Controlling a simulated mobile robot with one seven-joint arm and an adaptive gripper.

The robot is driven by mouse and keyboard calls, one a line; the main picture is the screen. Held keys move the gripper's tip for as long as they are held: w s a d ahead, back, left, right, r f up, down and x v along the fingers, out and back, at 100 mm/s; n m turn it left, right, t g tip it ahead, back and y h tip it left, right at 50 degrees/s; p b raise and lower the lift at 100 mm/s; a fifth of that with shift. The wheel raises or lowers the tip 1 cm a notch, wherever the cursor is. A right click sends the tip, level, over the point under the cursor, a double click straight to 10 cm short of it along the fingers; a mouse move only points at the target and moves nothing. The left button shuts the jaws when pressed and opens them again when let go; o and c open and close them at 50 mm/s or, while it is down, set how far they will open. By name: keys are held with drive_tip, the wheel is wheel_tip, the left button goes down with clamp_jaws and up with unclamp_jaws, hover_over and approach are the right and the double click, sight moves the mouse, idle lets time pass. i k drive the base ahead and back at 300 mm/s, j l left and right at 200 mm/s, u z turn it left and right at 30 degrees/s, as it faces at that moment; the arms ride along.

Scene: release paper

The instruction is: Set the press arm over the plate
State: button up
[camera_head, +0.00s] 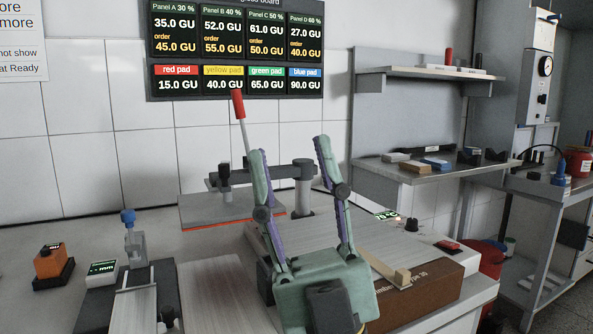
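The press arm (277,173) is a dark grey bar running left from an upright post (305,200). A flat grey press head (206,207) with a red lower edge hangs under its left end. A rod with a red handle (238,104) rises near the arm, its lower part hidden behind my left finger. A broad pale plate (345,228) tops the brown-fronted press base at right; my gripper hides part of it. The head is mostly left of this plate. My gripper (291,148) is open and empty, fingers pointing up in the picture, right of the red handle.
A blue-knobbed clamp device (129,240) and an orange block (53,262) stand at left. A small display (387,214), a dark knob (411,224) and a wooden piece (402,276) are at right. Shelves (425,168) stand behind. A pale flat board (225,290) lies in front.

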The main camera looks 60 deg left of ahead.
sight(301, 169)
drive_tip(key=i+l, duration=0.1)
drive_tip(key=l, duration=0.35)
drive_tip(key=i+l+u, duration=0.1)
drive_tip(key=u, duration=0.35)
drive_tip(key=l+u, duration=0.25)
drive_tip(key=u, duration=1.65)
drive_tip(key=k+j+z, duration=0.1)
drive_tip(key=k+j, duration=0.15)
drive_tip(key=i, duration=0.15)
